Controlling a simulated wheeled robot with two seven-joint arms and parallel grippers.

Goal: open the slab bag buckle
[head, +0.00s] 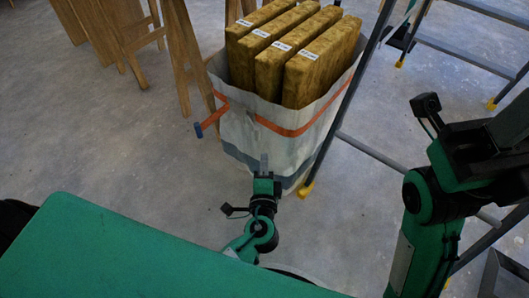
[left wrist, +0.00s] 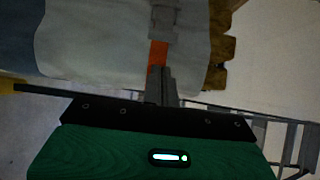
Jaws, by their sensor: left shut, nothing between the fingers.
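The slab bag (head: 240,130) is a pale open-topped sack holding several yellow-brown slabs (head: 285,60). An orange strap (head: 290,130) runs around it. A strap piece with a blue end (head: 198,130) sticks out from the bag's left side. My left gripper (head: 264,160) is shut and empty, fingers pointing at the bag's front. In the left wrist view, its fingertips (left wrist: 161,75) are just below an orange strap piece (left wrist: 158,53), with a dark grey strip above it. I cannot tell whether they touch, or clearly make out the buckle. My right arm is at the right; its fingers are out of view.
A grey metal ladder-like frame (head: 345,105) with yellow feet stands close to the bag's right side. Wooden trestles (head: 175,50) stand at the back left. A green surface (head: 110,250) fills the lower left. The concrete floor left of the bag is clear.

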